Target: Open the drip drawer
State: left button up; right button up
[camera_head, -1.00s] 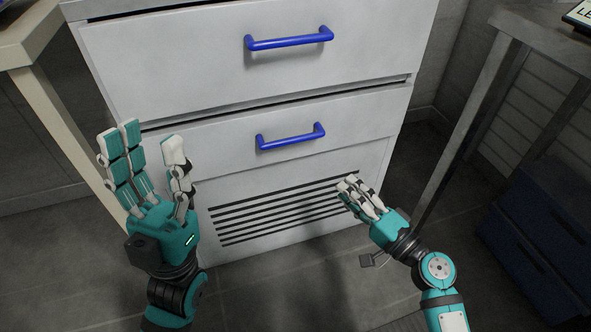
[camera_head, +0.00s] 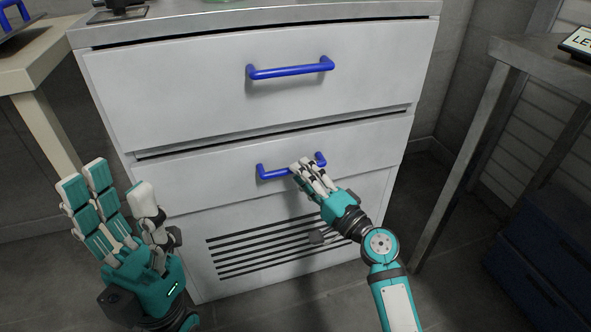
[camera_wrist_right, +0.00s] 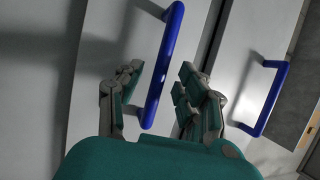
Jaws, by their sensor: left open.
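The white cabinet has a lower, shallower drawer (camera_head: 215,184) with a blue bar handle (camera_head: 274,174), above the vent slots. This drawer looks closed. My right gripper (camera_head: 306,168) is at the right half of this handle and covers part of it. In the right wrist view the handle (camera_wrist_right: 163,65) lies between its fingers, which stand apart on both sides. Gaps show there and the fingers do not look closed on the bar; I cannot tell if any touch it. My left gripper (camera_head: 112,190) is open and empty, left of the cabinet front.
A taller upper drawer (camera_head: 170,90) with its own blue handle (camera_head: 290,70) is above and looks closed. It stands to the right in the right wrist view. A pale table (camera_head: 40,75) is at left, a metal table (camera_head: 545,60) at right. Dark blue boxes (camera_head: 545,240) sit under it.

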jog(key=shift+x, duration=1.35)
jog(key=shift+c, duration=0.5)
grip_shut()
